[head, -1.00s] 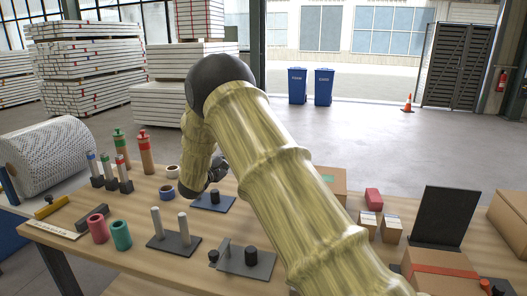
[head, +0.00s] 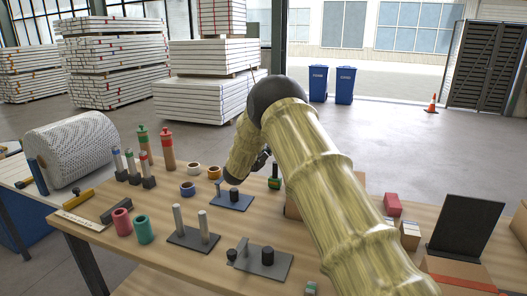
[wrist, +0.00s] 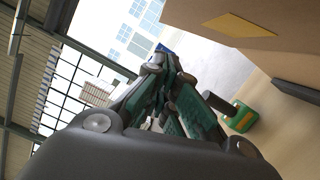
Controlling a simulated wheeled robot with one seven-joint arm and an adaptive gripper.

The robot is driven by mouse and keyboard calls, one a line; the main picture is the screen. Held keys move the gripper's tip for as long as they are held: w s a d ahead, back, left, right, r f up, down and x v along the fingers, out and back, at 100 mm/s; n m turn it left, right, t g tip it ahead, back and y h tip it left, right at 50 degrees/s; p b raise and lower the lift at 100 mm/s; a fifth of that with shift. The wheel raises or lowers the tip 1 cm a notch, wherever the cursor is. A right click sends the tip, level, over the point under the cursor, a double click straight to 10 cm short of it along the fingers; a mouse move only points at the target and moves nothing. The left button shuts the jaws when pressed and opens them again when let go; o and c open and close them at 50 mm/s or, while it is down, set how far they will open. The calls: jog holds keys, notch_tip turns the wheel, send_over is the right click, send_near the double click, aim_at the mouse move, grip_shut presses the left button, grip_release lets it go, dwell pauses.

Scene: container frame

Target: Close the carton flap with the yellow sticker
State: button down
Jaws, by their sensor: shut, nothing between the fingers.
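A brown carton (wrist: 290,57) fills the upper right of the wrist view. A yellow sticker (wrist: 238,25) lies on its upper panel, close to an edge; I cannot tell how far that flap stands open. In the head view the carton (head: 292,206) is mostly hidden behind my arm, and the sticker does not show. My gripper (wrist: 170,72) is shut and empty, left of the sticker and apart from the carton in the wrist view. In the head view only a dark part of my gripper (head: 262,160) shows past my arm.
A green item with a dark top (head: 274,180) stands beside the carton; it also shows in the wrist view (wrist: 241,119). A post fixture (head: 231,200) stands to the left. A red block (head: 392,204) and a black panel (head: 466,228) stand to the right.

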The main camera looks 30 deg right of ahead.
jog(key=s+d, duration=0.1)
jog(key=s+d+r+p, duration=0.1)
jog(key=s, duration=0.1)
jog(key=shift+d, duration=0.15)
jog(key=shift+r, duration=0.1)
dwell(0.4)
